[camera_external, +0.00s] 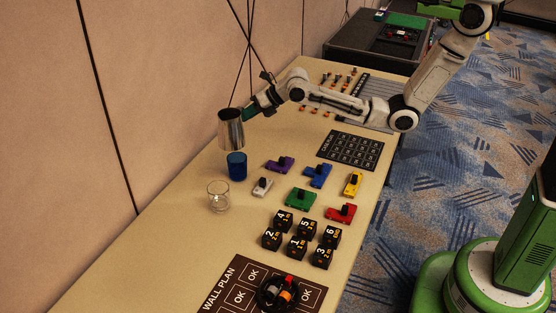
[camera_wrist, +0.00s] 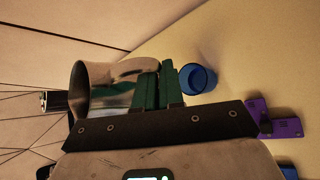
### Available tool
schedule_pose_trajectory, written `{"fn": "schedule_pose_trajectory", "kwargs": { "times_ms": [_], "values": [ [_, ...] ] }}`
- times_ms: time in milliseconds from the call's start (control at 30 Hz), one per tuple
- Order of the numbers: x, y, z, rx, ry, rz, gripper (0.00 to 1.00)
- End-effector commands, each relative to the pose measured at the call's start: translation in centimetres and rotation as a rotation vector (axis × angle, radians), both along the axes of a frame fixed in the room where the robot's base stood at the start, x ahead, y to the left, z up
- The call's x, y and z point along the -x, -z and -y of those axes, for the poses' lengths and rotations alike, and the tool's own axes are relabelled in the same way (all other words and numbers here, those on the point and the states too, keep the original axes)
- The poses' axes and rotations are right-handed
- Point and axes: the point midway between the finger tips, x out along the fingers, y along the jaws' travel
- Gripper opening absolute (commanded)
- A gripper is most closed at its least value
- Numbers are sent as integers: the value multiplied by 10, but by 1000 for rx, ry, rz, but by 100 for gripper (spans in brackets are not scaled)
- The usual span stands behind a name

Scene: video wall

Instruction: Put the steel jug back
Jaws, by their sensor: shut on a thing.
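The steel jug (camera_external: 231,130) is held in my gripper (camera_external: 249,112) near the wall side of the table, above and a little behind the blue cup (camera_external: 237,165). It looks upright and raised off the table. In the wrist view the jug (camera_wrist: 92,92) lies against the green fingers of my gripper (camera_wrist: 158,85), which are shut on it. The blue cup (camera_wrist: 198,78) shows just beyond the fingers, apart from them. The contents of the jug are hidden.
A clear glass (camera_external: 218,195) stands in front of the blue cup. Coloured blocks (camera_external: 300,198), black numbered cubes (camera_external: 298,243) and a dark card (camera_external: 350,150) lie to the right. The wall plan sheet (camera_external: 240,285) is at the near end. Thin black rods (camera_external: 249,50) stand by the wall.

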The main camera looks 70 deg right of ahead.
Motion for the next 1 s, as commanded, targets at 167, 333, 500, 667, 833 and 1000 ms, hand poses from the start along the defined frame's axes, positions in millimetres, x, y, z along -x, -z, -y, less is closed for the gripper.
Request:
{"fn": "schedule_pose_trajectory", "kwargs": {
  "times_ms": [167,333,500,667,833,1000],
  "values": [
    [10,9,17,-1,92,2,0],
    [25,15,44,1,231,4,0],
    [49,22,81,3,438,2,0],
    [83,22,126,4,705,3,0],
    [128,16,172,4,1017,2,0],
    [166,7,202,3,1253,2,0]
  ]
}}
